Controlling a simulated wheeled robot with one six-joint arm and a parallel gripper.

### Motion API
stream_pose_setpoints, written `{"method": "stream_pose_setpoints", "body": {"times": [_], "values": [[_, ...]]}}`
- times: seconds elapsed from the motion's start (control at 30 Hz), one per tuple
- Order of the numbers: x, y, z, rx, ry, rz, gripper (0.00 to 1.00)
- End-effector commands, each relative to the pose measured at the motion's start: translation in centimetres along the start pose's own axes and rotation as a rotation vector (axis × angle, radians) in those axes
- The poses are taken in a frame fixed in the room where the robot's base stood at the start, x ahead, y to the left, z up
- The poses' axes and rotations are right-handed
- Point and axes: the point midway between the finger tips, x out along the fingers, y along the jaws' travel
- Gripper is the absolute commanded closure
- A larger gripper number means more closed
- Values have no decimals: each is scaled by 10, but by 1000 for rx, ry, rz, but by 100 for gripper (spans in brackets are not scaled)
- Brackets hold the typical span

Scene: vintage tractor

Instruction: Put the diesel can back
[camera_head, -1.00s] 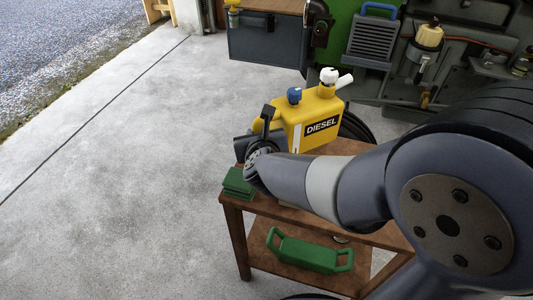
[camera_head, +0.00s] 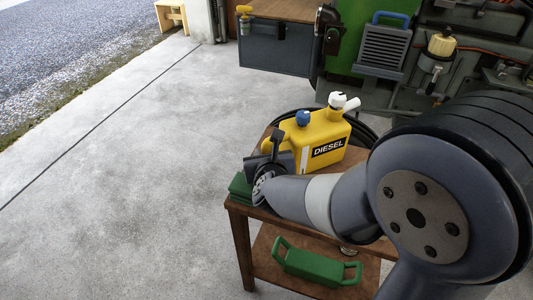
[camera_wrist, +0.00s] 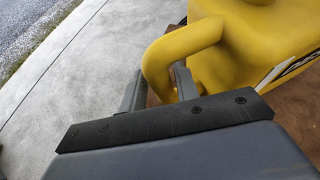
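The yellow diesel can (camera_head: 328,134) has a blue cap, a white cap, a white spout and a DIESEL label. It is upright over the wooden table (camera_head: 238,212), at or very near its top; I cannot tell whether it touches. My gripper (camera_head: 280,158) is at the can's left side. In the wrist view my gripper's fingers (camera_wrist: 158,86) stand on both sides of the can's yellow handle (camera_wrist: 190,38) and look shut on it. The fingertips are partly hidden by the handle.
Dark green blocks (camera_head: 240,186) lie at the table's left corner. A green carrier with handles (camera_head: 312,265) is on the lower shelf. A dark toolbox (camera_head: 275,47) and the tractor (camera_head: 400,75) stand behind. Open concrete floor (camera_head: 120,170) is at the left.

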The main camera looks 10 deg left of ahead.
Motion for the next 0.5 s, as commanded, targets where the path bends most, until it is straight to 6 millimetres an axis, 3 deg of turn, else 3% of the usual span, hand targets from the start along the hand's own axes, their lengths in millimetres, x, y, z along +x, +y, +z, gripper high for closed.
{"method": "stream_pose_setpoints", "body": {"times": [0.17,0.5], "values": [[0,0,0,0,0,0,56],[-2,0,4,-1,0,0,56]]}}
